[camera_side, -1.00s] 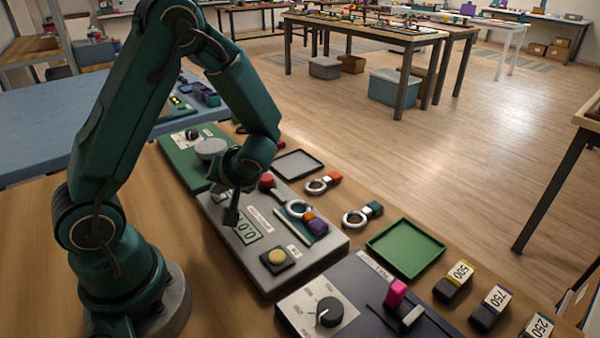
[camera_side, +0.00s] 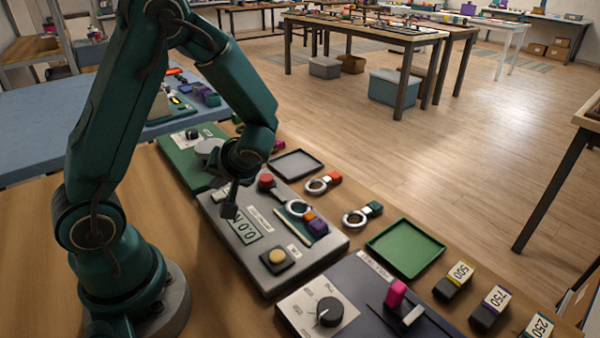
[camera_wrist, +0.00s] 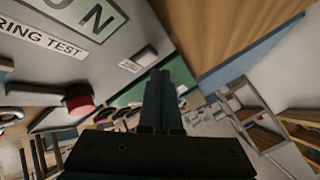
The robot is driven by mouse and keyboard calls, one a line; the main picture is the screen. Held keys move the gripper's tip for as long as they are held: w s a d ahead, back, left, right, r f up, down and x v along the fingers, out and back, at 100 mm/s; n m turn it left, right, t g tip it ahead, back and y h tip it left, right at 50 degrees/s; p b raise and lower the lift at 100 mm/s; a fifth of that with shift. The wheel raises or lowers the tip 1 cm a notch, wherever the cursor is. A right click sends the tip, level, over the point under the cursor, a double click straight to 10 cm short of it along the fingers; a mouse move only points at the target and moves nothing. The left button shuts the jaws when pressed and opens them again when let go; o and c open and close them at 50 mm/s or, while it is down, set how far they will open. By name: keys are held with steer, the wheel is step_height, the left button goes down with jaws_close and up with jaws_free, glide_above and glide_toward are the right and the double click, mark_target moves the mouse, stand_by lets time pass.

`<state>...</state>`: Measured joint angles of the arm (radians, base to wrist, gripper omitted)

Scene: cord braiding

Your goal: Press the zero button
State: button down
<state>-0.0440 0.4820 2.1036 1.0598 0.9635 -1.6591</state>
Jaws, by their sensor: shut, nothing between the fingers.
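A yellow round button (camera_side: 277,257) sits on a black square base at the near end of the grey tester panel (camera_side: 268,278). A small white label (camera_side: 294,250) lies beside it, too small to read surely. My gripper (camera_side: 229,211) is shut and empty, pointing down above the far left part of this panel, beside its display (camera_side: 246,230). It is well apart from the yellow button. In the wrist view my shut fingers (camera_wrist: 160,80) show over the panel's edge. The yellow button is not visible there.
A dark dial unit (camera_side: 328,312) stands nearer. A green tray (camera_side: 405,248) and weight blocks (camera_side: 455,280) lie right. Bare table lies left of the panel.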

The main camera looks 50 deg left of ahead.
mark_target(220, 198)
steer(key=shift+r, duration=2.5)
steer(key=s+d+r+m+t+h, duration=0.2)
steer(key=d+r+m+t+h, duration=0.1)
steer(key=d, duration=0.6)
steer(key=s+d+r+m+t+h, duration=0.2)
steer(key=d+m+h, duration=0.4)
steer(key=d, duration=0.3)
steer(key=shift+s+d+r+m+t, duration=0.25)
steer(key=shift+r+m+t, duration=0.35)
steer(key=shift+t, duration=0.2)
